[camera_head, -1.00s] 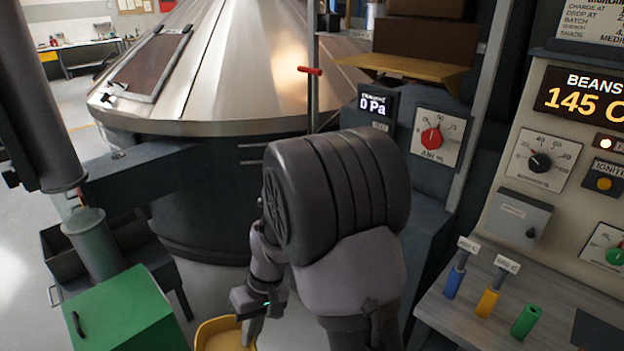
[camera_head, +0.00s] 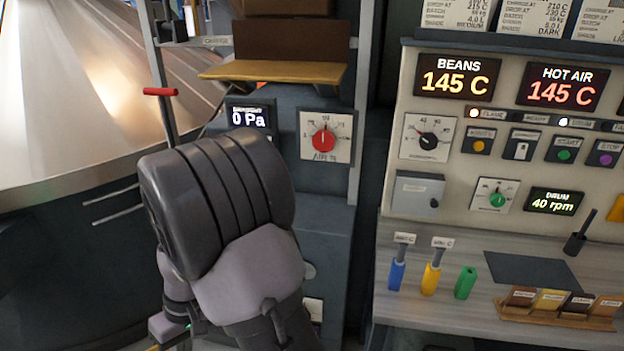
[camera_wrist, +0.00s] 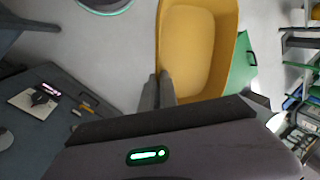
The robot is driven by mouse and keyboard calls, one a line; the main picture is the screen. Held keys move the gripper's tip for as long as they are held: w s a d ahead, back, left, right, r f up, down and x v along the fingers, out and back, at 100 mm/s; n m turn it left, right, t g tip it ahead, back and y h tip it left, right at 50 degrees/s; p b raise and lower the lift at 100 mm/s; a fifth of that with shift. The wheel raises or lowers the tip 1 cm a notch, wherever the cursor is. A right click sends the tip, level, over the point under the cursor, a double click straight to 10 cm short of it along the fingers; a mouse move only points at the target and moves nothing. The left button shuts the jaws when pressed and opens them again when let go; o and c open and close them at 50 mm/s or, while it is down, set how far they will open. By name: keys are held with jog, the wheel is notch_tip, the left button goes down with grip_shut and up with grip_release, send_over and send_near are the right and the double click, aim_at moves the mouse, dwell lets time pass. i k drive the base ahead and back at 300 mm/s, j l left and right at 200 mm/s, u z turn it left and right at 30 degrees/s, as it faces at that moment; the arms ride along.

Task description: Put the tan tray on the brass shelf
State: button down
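A deep yellow-tan tray (camera_wrist: 197,45) with rounded corners fills the upper middle of the wrist view; it looks empty. My gripper (camera_wrist: 158,88) has its fingers close together at the tray's near left rim, with the wall between them. It appears shut on that rim. In the head view my gripper is at the lower left edge, mostly cut off, and the tray is not clearly visible. The brass shelf (camera_head: 272,74) is a flat ledge above the 0 Pa display, up and right of my arm. Its top looks bare at the front, with a dark brown panel behind.
A red handle (camera_head: 160,92) on a post stands left of the shelf. The red-knob dial (camera_head: 324,138) is below it. A control panel and bench (camera_head: 450,250) with small coloured tubes and a sample rack (camera_head: 540,318) are at right. A metal cone (camera_head: 60,110) is at left.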

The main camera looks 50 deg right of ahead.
aim_at(278, 68)
jog(key=i+j+z, duration=0.1)
jog(key=z, duration=0.35)
jog(key=i+j+z, duration=0.15)
jog(key=z, duration=0.35)
jog(key=i+j+z, duration=0.2)
jog(key=z, duration=0.25)
jog(key=j+z, duration=0.2)
jog(key=z, duration=0.3)
jog(key=i+j+z, duration=0.1)
jog(key=j+z, duration=0.15)
jog(key=z, duration=0.2)
